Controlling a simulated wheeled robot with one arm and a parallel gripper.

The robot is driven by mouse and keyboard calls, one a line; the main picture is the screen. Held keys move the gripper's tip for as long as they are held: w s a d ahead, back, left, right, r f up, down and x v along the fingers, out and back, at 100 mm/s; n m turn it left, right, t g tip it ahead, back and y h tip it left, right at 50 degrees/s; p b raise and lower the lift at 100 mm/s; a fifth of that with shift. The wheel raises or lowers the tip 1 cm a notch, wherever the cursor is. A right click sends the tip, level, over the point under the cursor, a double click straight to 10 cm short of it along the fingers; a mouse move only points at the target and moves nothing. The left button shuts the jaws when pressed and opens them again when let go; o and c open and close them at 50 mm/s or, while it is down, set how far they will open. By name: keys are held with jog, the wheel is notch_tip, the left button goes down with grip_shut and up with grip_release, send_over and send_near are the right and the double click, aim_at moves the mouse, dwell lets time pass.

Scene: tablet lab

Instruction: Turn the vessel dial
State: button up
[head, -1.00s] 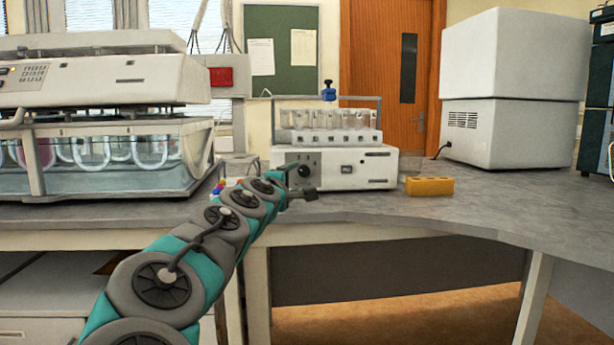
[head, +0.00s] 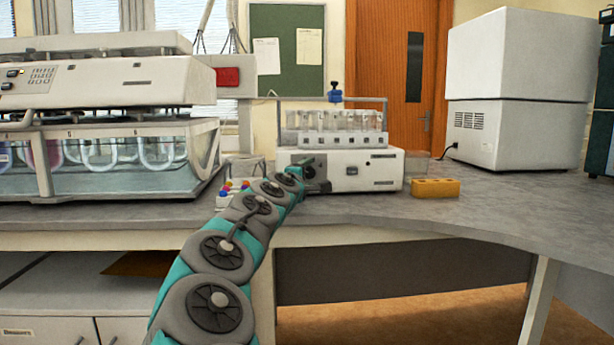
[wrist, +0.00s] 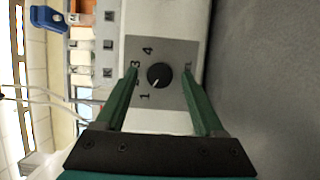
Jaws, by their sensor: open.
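The vessel dial (wrist: 159,75) is a round black knob on a grey plate with printed numbers, on the front of a white unit (head: 375,162) that carries a rack of glass vessels. Its white mark points to the lower left in the wrist view, toward the 1 side. My gripper (wrist: 159,71) is open, its two green fingers on either side of the knob with gaps between. One finger partly covers the numbers. In the head view my gripper (head: 318,172) is at the left of the unit's front and largely hides the dial.
A yellow block (head: 435,188) lies on the bench right of the unit. A large machine with a glass-walled bath (head: 110,160) stands at the left. A grey-white box (head: 515,90) stands at the back right. The right part of the bench (head: 500,200) is clear.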

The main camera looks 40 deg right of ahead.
jog(key=shift+c, duration=0.2)
grip_shut()
